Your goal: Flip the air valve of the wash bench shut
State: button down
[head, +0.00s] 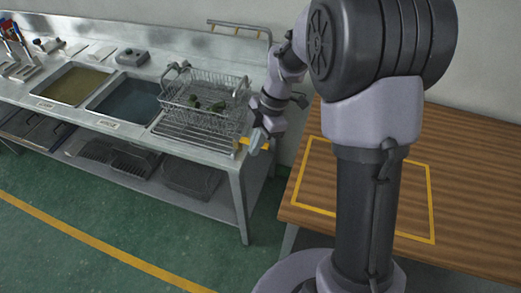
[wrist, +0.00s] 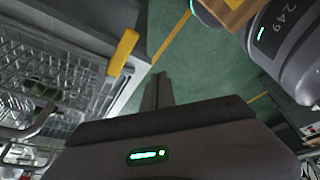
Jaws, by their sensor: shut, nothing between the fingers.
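The wash bench (head: 205,153) is a steel counter with two sunk basins, at the left in the head view. A yellow lever, which looks like the air valve handle (wrist: 122,52), sits at the bench's end edge by the wire rack. Its yellow also shows in the head view (head: 264,146), partly hidden by my gripper. My gripper (head: 257,141) is at that right end of the bench. In the wrist view my shut fingers (wrist: 158,92) are to the right of the lever, with a gap in the picture. The valve body is not clearly visible.
A wire basket (head: 205,92) with dark green pieces stands on the bench's right end, close to my gripper. A wooden table (head: 465,190) with a yellow taped outline is at the right. Green floor (head: 110,215) shows between and in front of them.

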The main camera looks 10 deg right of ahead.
jog(key=w+r+p, duration=0.2)
jog(key=w+r, duration=0.1)
jog(key=r, duration=0.2)
jog(key=shift+d+r, duration=0.4)
jog(key=s+a+r+m+t+h, duration=0.1)
jog(key=s+r+m+t, duration=0.2)
jog(key=s+r+m, duration=0.7)
jog(key=s+r+m+t, duration=0.2)
jog(key=s+m+t, duration=0.1)
jog(key=s+m, duration=0.8)
jog(key=m, duration=0.3)
jog(key=shift+s+a+r+m+t+h, duration=0.2)
jog(key=shift+a+r+m+t+h, duration=0.1)
jog(key=shift+a+m+h, duration=0.1)
